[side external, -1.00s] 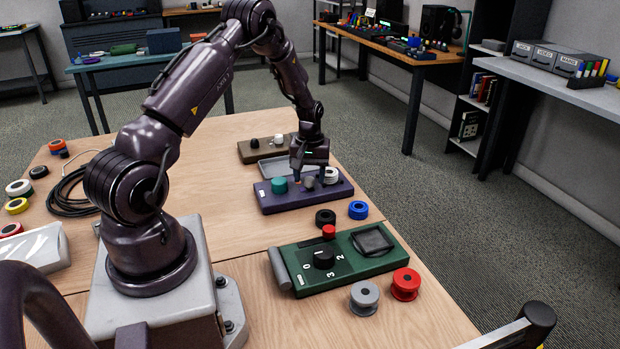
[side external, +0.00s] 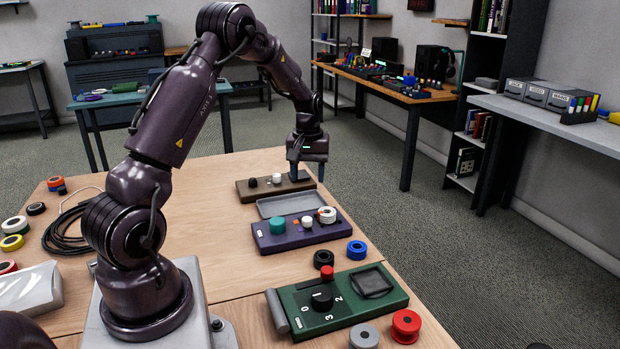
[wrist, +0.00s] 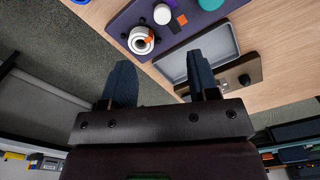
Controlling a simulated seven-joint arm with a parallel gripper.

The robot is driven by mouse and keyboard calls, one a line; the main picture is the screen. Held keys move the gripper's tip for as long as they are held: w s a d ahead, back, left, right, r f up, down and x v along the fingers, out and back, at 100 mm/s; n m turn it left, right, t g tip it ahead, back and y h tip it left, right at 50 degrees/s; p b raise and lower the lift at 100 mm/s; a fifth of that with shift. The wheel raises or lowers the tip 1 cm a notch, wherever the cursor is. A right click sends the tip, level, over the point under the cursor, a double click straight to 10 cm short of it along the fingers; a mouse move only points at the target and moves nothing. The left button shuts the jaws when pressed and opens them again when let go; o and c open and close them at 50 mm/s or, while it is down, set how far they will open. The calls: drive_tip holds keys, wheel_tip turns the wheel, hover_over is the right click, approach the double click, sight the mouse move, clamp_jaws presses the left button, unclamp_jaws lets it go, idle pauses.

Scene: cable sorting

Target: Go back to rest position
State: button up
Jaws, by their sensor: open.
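My gripper (side external: 307,172) is raised near the far right corner of the table, by the right end of the brown box (side external: 246,192). In the wrist view my gripper (wrist: 162,82) shows two dark fingers spread apart with nothing between them. The purple box (side external: 268,243) stands nearer, with a teal knob (side external: 277,226), a small white knob (side external: 307,222) and a white ring-shaped piece (side external: 327,215) on it. In the wrist view the purple box (wrist: 199,29) and the white ring-shaped piece (wrist: 141,40) lie ahead of the fingers.
A grey tray (side external: 285,206) lies between the brown and purple boxes. A green box (side external: 300,299) with a dial, a black ring (side external: 324,259), blue spool (side external: 357,250), red spool (side external: 406,326) and grey spool (side external: 364,336) are nearer. A black cable (side external: 65,230) lies left; the table's middle is clear.

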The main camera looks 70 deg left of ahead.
drive_tip(key=s+d+r+m+t, duration=0.2)
drive_tip(key=s+d+r+m, duration=0.2)
drive_tip(key=d, duration=0.6)
drive_tip(key=s+d+r+m+t, duration=0.1)
drive_tip(key=s+d+r+m, duration=0.3)
drive_tip(key=s+d+r, duration=0.2)
drive_tip(key=s+d+r+m+t, duration=0.2)
drive_tip(key=s+d+r+m, duration=0.2)
drive_tip(key=d+r, duration=0.4)
drive_tip(key=s+d, duration=0.1)
drive_tip(key=d, duration=0.4)
drive_tip(key=shift+s+d+m+t, duration=0.25)
drive_tip(key=shift+d+m+t, duration=0.05)
drive_tip(key=shift+d+m, duration=0.1)
